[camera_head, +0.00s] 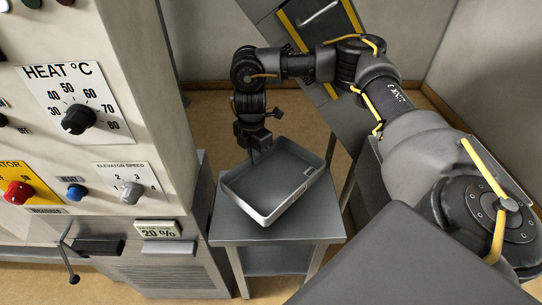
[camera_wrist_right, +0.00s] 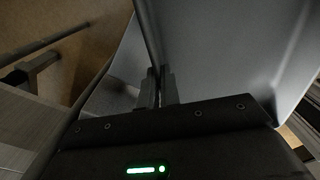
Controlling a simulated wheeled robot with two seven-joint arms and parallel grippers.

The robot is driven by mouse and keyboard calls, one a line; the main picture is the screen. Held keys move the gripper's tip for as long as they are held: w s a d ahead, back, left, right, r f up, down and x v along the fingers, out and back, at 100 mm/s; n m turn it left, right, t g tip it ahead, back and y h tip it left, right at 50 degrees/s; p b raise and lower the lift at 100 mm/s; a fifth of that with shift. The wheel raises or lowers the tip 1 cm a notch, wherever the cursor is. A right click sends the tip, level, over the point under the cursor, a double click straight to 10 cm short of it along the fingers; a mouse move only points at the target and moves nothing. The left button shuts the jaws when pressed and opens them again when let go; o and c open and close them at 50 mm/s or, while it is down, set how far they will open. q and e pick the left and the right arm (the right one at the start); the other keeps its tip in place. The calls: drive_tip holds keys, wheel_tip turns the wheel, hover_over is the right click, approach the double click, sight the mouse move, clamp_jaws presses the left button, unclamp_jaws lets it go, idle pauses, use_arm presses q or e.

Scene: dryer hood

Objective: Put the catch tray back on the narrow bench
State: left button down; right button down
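The catch tray (camera_head: 264,218) is a shallow grey rectangular pan, empty inside. In the head view it is over the top of the small grey bench (camera_head: 310,224), turned at an angle to the bench's edges. I cannot tell whether its underside rests fully on the top. My right gripper (camera_head: 260,153) points down at the tray's far left wall. In the right wrist view the fingers (camera_wrist_right: 158,90) are close together with the thin tray wall (camera_wrist_right: 150,40) between them. My left gripper is out of view.
The dryer cabinet with its heat dial (camera_head: 79,120) and elevator speed knob (camera_head: 131,192) stands close on the bench's left. A slanted grey panel with yellow-black edges (camera_head: 297,35) is behind. My right arm spans the right side. Tan floor shows behind the bench.

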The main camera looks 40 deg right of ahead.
sight(257, 167)
drive_tip(key=f, duration=0.5)
drive_tip(key=shift+s+d+f, duration=0.2)
drive_tip(key=shift+d, duration=0.1)
drive_tip(key=shift+f, duration=0.25)
wheel_tip(257, 167, down, 3)
drive_tip(key=shift+s+a+f+b, duration=0.1)
drive_tip(key=shift+b, duration=0.35)
drive_tip(key=shift+f, duration=0.5)
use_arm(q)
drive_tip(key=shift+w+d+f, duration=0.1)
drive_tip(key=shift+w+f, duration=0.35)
use_arm(e)
drive_tip(key=shift+r, duration=0.1)
drive_tip(key=c, duration=1.7)
unclamp_jaws()
drive_tip(key=shift+o, duration=0.4)
